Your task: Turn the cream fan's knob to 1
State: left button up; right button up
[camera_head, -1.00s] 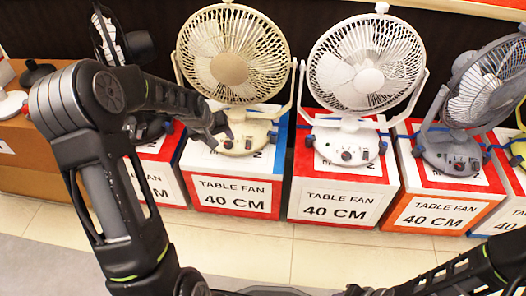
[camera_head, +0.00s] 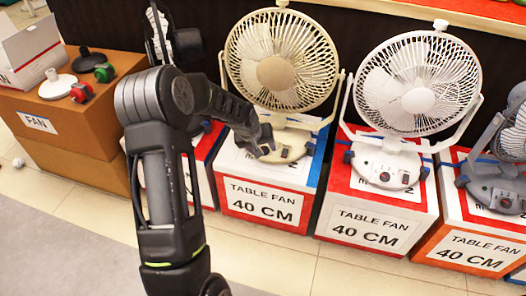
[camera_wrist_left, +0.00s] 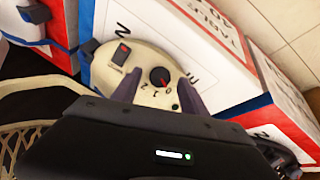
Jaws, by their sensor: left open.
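The cream fan (camera_head: 283,62) stands on a white box with a red border, its base at the front of the box top. My left gripper (camera_head: 264,142) reaches the left part of that base. The left gripper's two fingers (camera_wrist_left: 158,92) are open, one on each side of the knob's near edge; contact cannot be told. My right gripper is not in view.
A white fan (camera_head: 418,85) on its own box (camera_head: 378,212) stands to the right, and a grey fan (camera_head: 507,150) is at the right edge. A cardboard box (camera_head: 75,130) with small fan parts is at the left. The tiled floor in front is clear.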

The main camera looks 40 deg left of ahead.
pick_arm(q)
jog(key=shift+w+f, duration=0.2)
jog(key=shift+f, duration=0.2)
jog(key=shift+c, duration=0.3)
grip_shut()
